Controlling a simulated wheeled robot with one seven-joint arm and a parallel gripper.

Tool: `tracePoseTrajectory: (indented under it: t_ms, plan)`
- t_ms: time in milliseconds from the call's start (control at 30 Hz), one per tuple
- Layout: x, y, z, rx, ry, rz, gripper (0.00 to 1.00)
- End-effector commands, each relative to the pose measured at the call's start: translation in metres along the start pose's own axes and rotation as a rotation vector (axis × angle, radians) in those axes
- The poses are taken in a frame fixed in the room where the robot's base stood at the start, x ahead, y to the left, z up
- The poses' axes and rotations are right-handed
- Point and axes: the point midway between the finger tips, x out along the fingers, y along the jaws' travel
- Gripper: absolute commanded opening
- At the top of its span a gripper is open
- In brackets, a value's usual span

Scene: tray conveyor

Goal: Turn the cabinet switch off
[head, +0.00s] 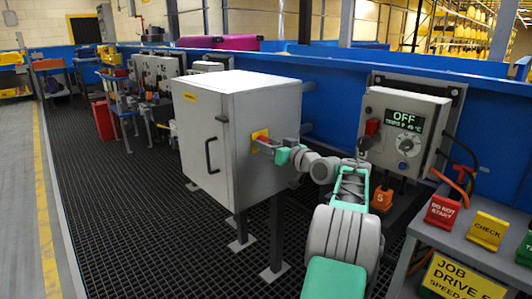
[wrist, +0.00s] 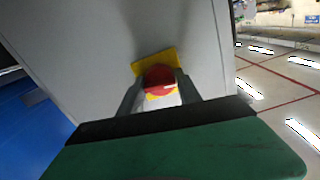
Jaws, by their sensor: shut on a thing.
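The grey cabinet (head: 235,150) stands on legs in the middle of the head view, its door with a black handle facing left. On its right side is the cabinet switch, a red handle (head: 266,141) on a yellow plate (head: 260,134). The wrist view shows the red switch (wrist: 158,76) on its yellow plate (wrist: 170,62) against the grey cabinet wall. My gripper (head: 279,151) is at the switch from the right. In the wrist view its two fingers (wrist: 160,90) are shut on the red switch, one on each side. The fingers hide part of the switch.
A control box (head: 402,130) with a display reading OFF is mounted right of the cabinet. A grey table (head: 468,238) with red, yellow and green signs stands at the lower right. A blue conveyor wall (head: 340,85) runs behind. Dark grating floor (head: 130,210) is open at left.

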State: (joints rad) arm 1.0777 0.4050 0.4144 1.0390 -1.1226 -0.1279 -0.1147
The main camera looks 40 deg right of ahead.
Motion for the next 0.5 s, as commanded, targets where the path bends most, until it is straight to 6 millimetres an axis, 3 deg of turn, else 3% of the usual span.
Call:
tracePoseTrajectory:
  t_ms: [500]
  plan:
    - [0.0,0.0004,0.0012,-0.158,-0.002,0.0,0.0]
